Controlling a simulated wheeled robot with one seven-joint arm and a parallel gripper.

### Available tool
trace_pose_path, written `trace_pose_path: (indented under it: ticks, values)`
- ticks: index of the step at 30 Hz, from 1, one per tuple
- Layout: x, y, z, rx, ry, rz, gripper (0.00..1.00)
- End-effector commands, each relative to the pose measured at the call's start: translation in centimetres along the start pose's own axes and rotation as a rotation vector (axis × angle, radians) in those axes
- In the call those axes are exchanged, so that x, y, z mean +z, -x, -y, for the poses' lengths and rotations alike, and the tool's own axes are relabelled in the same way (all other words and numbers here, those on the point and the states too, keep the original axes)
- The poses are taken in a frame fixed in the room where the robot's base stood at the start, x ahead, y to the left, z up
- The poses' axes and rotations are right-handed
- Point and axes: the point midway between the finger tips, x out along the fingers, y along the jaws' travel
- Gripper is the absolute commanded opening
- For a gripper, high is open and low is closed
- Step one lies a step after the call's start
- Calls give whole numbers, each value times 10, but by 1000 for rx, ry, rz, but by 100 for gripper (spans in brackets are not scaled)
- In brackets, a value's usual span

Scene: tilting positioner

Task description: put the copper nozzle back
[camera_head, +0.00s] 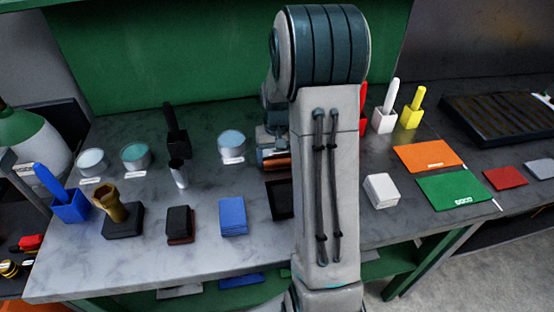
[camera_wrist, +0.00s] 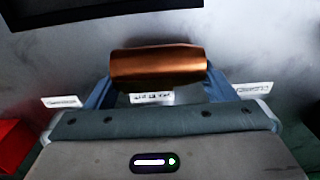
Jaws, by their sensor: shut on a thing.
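The copper nozzle (camera_wrist: 158,65) is a shiny copper cylinder lying sideways across the wrist view. My gripper (camera_wrist: 158,84) is shut on it, with a blue-grey finger at each end. In the head view the nozzle (camera_head: 276,164) shows as a small copper piece low on my gripper (camera_head: 272,148), left of my arm, which hides part of both. I cannot tell whether the nozzle touches the table. A white label (camera_wrist: 152,98) shows just behind the nozzle, between the fingers.
A black square tray (camera_head: 280,200) lies close in front of my gripper, partly behind my arm. Bare table (camera_head: 150,272) lies in front.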

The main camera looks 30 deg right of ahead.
Motion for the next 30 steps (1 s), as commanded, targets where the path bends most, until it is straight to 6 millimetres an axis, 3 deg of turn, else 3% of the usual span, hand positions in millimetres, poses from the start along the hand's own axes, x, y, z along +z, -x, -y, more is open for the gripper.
trace_pose_path:
  ticks: [6,18,24,30]
  values:
    - [1,36,-4,1,-2,-7,44]
    - [50,85,-76,0,-4,-6,44]
    - [62,98,-93,0,-2,-3,44]
    - [65,102,-97,0,0,-2,44]
